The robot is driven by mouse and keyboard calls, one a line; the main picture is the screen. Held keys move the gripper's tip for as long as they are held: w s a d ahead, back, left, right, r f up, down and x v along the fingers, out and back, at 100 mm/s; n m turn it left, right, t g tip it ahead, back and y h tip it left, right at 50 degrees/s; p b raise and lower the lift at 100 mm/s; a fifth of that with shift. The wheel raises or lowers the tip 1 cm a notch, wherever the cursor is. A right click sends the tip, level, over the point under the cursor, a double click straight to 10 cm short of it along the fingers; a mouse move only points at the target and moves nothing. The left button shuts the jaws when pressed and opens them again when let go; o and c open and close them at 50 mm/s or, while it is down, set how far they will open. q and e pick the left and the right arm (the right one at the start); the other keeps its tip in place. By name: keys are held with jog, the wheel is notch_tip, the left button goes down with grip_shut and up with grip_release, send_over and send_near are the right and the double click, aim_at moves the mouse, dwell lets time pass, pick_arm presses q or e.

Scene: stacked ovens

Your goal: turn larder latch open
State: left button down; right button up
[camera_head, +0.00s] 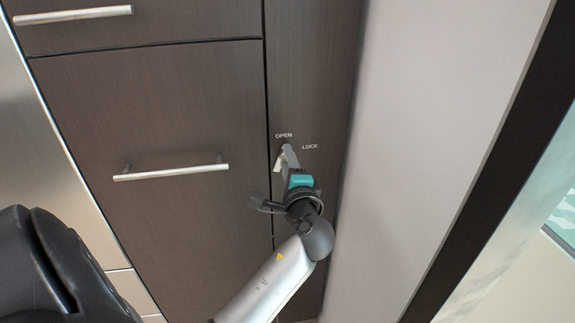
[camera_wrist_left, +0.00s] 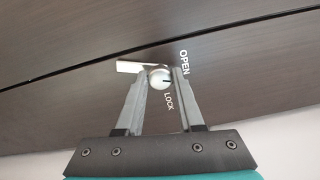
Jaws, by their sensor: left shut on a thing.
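The larder latch (camera_wrist_left: 158,79) is a round silver knob with a flat silver lever plate (camera_wrist_left: 128,67) reaching left from it in the left wrist view. The words OPEN and LOCK are printed on the dark panel beside it. My left gripper (camera_wrist_left: 161,75) has one finger on each side of the knob and is shut on it. In the head view my left gripper (camera_head: 287,155) reaches up to the panel just below the word OPEN. Its fingers hide most of the latch there, with a bit of silver (camera_head: 278,161) showing at their left. My right gripper is not in view.
A dark cabinet door with a bar handle (camera_head: 170,172) is left of the latch panel, with a drawer handle (camera_head: 73,15) above. A pale wall (camera_head: 440,120) stands close to the right of the panel. A steel front (camera_head: 45,170) is at far left.

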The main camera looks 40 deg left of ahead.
pick_arm(q)
jog(key=shift+f+n+b, duration=0.1)
jog(key=shift+n+b, duration=0.8)
jog(key=shift+n, duration=1.1)
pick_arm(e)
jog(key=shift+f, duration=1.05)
pick_arm(q)
jog(key=c, duration=0.5)
grip_release()
